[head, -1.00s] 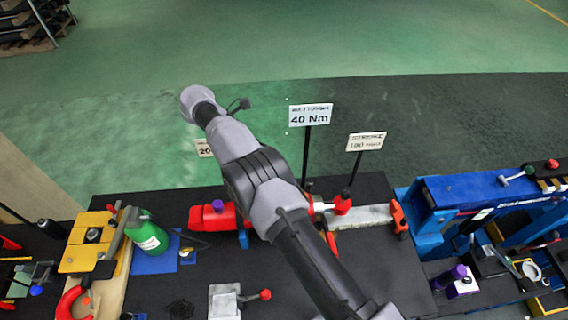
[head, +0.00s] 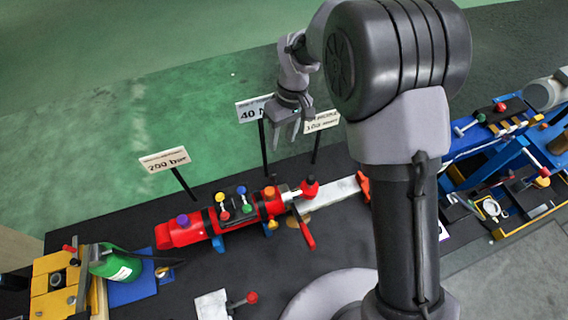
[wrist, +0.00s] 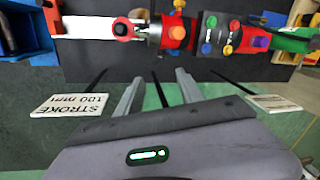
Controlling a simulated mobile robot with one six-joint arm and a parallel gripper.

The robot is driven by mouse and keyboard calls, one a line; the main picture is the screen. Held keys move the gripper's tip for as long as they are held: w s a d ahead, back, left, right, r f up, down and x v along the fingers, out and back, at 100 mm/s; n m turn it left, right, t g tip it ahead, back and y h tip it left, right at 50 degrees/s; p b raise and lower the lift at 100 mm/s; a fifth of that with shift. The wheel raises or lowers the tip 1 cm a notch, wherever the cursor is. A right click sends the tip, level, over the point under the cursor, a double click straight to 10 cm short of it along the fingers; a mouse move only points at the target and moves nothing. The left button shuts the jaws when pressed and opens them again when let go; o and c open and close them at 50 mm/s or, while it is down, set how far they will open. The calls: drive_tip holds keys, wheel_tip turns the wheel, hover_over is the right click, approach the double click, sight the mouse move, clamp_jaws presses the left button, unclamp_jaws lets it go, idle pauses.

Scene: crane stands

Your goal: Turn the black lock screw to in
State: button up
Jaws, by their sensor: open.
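My gripper (head: 285,134) is open and empty. In the head view it hangs with its fingers pointing down, in front of the signs and above the far side of the red cylinder (head: 215,222). In the wrist view my gripper (wrist: 160,82) has its two fingers well apart, with dark mat and green floor between them. The red cylinder (wrist: 228,38) lies beyond the fingertips there, with several coloured knobs on it. I cannot pick out a black lock screw with certainty. A dark round part (head: 57,279) sits on the yellow block at the left. My arm hides part of the bench.
Signs on thin posts stand behind the cylinder: 200 bar (head: 164,160), 40 Nm (head: 250,109) and stroke (head: 321,121). A red handle (head: 306,232) sticks out in front.

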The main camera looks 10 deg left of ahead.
sight(274, 176)
drive_tip(key=s+f, duration=0.1)
drive_tip(key=f, duration=0.4)
drive_tip(key=a+f+b, duration=0.1)
drive_tip(key=f, duration=0.5)
drive_tip(key=s+a+f, duration=0.1)
drive_tip(key=f, duration=0.4)
drive_tip(key=shift+s+f+b, duration=0.3)
drive_tip(key=shift+f+b, duration=0.05)
clamp_jaws()
